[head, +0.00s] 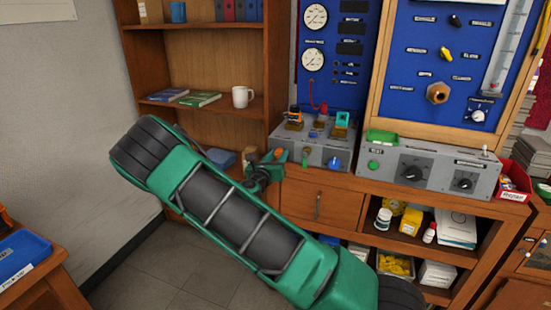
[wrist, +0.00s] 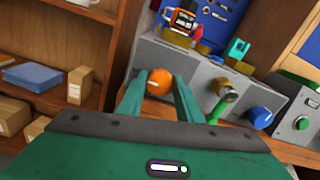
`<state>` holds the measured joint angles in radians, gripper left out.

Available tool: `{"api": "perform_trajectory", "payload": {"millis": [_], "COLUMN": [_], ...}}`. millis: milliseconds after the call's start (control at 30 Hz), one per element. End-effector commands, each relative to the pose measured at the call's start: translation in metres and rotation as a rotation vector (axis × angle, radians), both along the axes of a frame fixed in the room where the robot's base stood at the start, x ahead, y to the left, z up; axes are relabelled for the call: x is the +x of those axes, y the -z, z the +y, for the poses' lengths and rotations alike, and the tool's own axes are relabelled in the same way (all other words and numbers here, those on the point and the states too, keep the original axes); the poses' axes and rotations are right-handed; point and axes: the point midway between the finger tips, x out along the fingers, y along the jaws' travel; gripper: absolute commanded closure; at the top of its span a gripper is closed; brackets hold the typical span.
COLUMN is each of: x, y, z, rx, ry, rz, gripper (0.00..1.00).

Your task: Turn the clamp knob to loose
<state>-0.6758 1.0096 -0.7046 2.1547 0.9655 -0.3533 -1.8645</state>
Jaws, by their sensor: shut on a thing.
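An orange knob (wrist: 160,82) sits on the left part of the grey bench unit's front and shows between my two green fingers in the wrist view. My gripper (wrist: 161,88) is shut on this orange knob, one finger on each side. In the head view my gripper (head: 273,163) is at the unit's left front corner, with a bit of the orange knob (head: 279,153) showing. I cannot read any label there, so I cannot tell its marked setting. To its right on the same front are a brass-coloured knob (wrist: 230,92) and a blue knob (wrist: 260,117).
The grey unit (head: 325,155) stands on a wooden cabinet, with clamped parts on top. A second grey unit (head: 435,178) with black dials is at right. Wooden shelves (head: 200,105) with books and a mug stand at left. Open floor (head: 165,270) lies below my arm.

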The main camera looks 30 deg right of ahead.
Motion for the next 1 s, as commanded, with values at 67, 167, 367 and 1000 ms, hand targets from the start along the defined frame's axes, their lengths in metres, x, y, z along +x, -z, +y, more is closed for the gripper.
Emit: {"api": "perform_trajectory", "payload": {"millis": [67,167,367,1000], "x": [0.000,0.000,-0.001,-0.049], "y": [0.006,0.005,0.003,0.003], "z": [0.001,0.001,0.000,0.064], "rx": [0.009,0.008,0.006,0.004], "ry": [-0.002,-0.002,-0.001,-0.003], "rz": [0.008,0.007,0.003,0.006], "gripper": [0.90,0.49,0.49,0.49]}}
